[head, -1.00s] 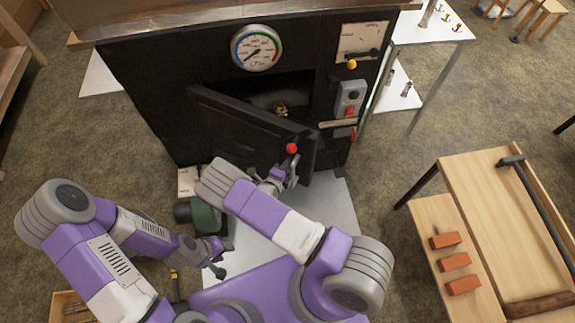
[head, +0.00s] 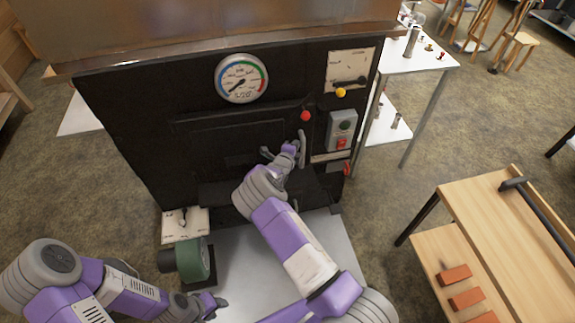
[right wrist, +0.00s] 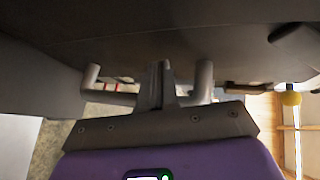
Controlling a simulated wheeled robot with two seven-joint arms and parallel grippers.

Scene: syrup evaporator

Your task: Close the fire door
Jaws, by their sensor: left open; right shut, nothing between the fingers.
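The fire door (head: 235,142) is a black panel on the front of the black evaporator. In the head view it lies flat, or very nearly flat, against the front, and the opening behind it is covered. A red knob (head: 305,116) shows at its upper right corner. My right gripper (head: 287,150) is shut and empty, close to the right part of the door; I cannot tell whether it touches. In the right wrist view its fingers (right wrist: 163,85) are together just under a dark surface. My left gripper (head: 214,306) is open, low and away from the door.
A gauge (head: 241,78) sits above the door. A switch box (head: 341,130) and a yellow knob (head: 340,92) are to its right. A green motor-like unit (head: 194,260) stands below left. A wooden bench (head: 490,215) with bricks is at the right.

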